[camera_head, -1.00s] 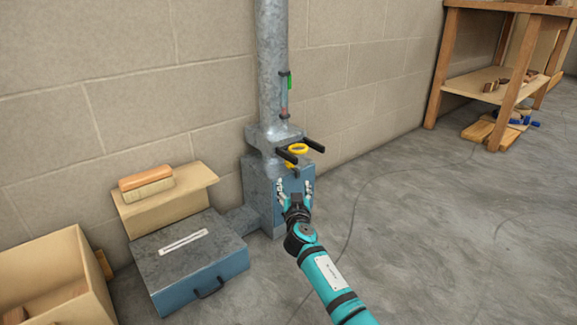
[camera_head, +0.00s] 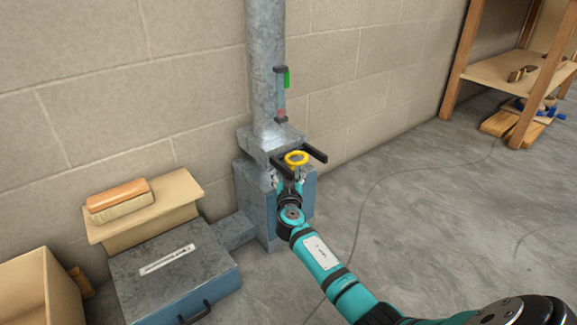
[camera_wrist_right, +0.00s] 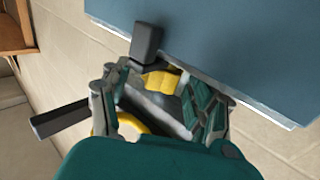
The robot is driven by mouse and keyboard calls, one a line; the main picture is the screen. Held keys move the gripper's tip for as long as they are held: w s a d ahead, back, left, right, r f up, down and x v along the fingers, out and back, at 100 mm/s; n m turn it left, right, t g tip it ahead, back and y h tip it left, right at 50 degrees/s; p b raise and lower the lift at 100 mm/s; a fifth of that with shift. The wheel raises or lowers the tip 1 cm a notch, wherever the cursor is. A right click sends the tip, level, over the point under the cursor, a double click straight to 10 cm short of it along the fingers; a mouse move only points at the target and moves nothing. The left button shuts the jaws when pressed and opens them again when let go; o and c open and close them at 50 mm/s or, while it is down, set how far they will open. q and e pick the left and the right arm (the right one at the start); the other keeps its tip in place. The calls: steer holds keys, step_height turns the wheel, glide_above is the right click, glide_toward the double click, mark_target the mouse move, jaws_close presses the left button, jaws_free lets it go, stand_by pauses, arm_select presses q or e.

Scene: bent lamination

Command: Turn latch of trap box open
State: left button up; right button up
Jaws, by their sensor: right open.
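The trap box (camera_head: 248,205) is a grey metal box with a blue front at the foot of a galvanized pipe. A yellow ring (camera_head: 297,158) sits on its top between two black bars. My right gripper (camera_head: 288,182) is at the upper front of the box, just below the ring, and covers the latch area in the head view. In the right wrist view, the open gripper (camera_wrist_right: 160,100) has its fingers either side of a small yellow piece (camera_wrist_right: 162,82), probably the latch. A black block (camera_wrist_right: 147,42) is just beyond it, near the blue panel (camera_wrist_right: 220,45). Contact cannot be told.
A blue-grey case (camera_head: 180,275) with a black handle stands left of the box. An open carton (camera_head: 30,290) is at far left. A wooden shelf (camera_head: 500,68) stands back right.

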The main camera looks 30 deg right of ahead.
steer(key=shift+c, duration=0.4)
steer(key=c, duration=1.1)
